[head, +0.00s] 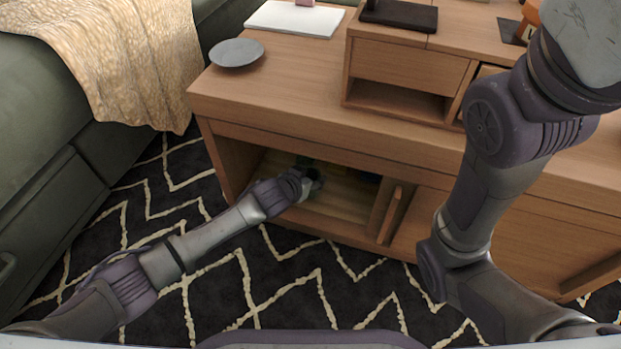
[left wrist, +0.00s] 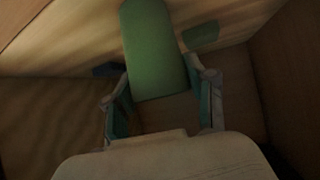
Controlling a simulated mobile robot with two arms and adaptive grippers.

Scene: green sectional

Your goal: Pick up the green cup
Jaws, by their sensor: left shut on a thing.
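My left gripper (head: 314,180) reaches into the open lower compartment of the wooden cabinet (head: 300,105). In the left wrist view, the green cup (left wrist: 155,50) is a long, rounded green shape running between the two fingers of the left gripper (left wrist: 160,95). The fingers are shut on it, one on each side. In the head view the cup is mostly hidden by the gripper and the shade of the compartment. My right arm crosses the right side of the head view, and its gripper is out of the picture.
The compartment's walls and top edge are close around my left gripper. A smaller green thing (left wrist: 201,35) and a dark blue thing (left wrist: 108,69) lie near the cup. A grey plate (head: 236,53) sits on the cabinet top. A green sofa (head: 45,160) stands at left.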

